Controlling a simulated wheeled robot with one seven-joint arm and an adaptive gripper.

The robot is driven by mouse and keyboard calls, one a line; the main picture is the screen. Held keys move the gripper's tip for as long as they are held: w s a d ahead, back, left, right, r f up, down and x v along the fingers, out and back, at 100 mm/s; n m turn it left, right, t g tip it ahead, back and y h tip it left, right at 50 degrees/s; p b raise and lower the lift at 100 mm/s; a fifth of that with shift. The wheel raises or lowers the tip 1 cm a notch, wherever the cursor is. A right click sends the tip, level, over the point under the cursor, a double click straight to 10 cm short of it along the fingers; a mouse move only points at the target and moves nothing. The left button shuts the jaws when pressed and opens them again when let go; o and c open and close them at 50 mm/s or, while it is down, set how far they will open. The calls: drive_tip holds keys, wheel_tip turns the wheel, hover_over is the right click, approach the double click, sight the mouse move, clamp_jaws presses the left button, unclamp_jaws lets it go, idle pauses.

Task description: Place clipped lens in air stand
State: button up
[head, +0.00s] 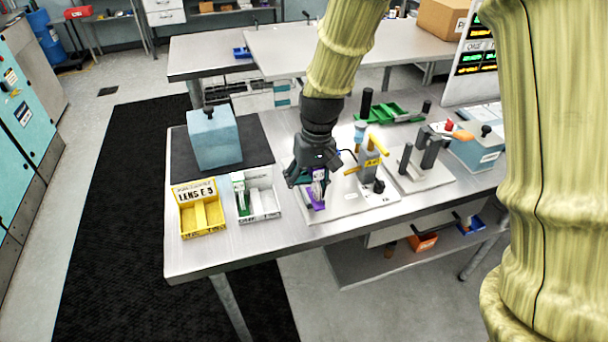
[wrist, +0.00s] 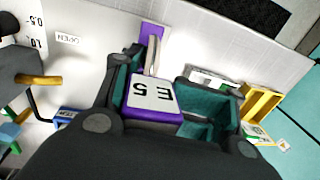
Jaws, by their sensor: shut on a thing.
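My gripper (head: 312,178) points down over the white base plate (head: 350,203) of the stand with yellow handles. It is shut on a purple piece (head: 317,197) with a white label, which I take to be the clipped lens. In the wrist view the held purple piece (wrist: 152,100) shows "E5" upside down between the fingers. A pale grey part and a purple strip (wrist: 151,35) show beyond it. I cannot tell whether the piece touches the plate. The grey stand (head: 367,160) with its yellow handles stands just right of my gripper; I take it to be the air stand.
A yellow tray (head: 201,222) and a white tray (head: 262,214) with a green part stand to the left. A blue block (head: 213,138) sits on a dark mat behind them. Another grey fixture (head: 424,160) and a blue-grey box (head: 478,150) stand to the right. The table's front edge is clear.

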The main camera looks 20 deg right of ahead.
drive_tip(key=w, duration=0.2)
drive_tip(key=w+p, duration=0.1)
drive_tip(key=w, duration=0.3)
drive_tip(key=shift+w+d+f+p, duration=0.15)
drive_tip(key=shift+d+f+p, duration=0.15)
drive_tip(key=shift+f+p, duration=0.7)
drive_tip(key=shift+f, duration=1.05)
drive_tip(key=shift+f, duration=0.15)
drive_tip(key=o, duration=1.4)
drive_tip(key=shift+c, duration=0.2)
wheel_tip(320, 180, up, 12)
drive_tip(key=d+b, duration=0.1)
drive_tip(key=b, duration=0.2)
drive_tip(key=shift+d, duration=0.1)
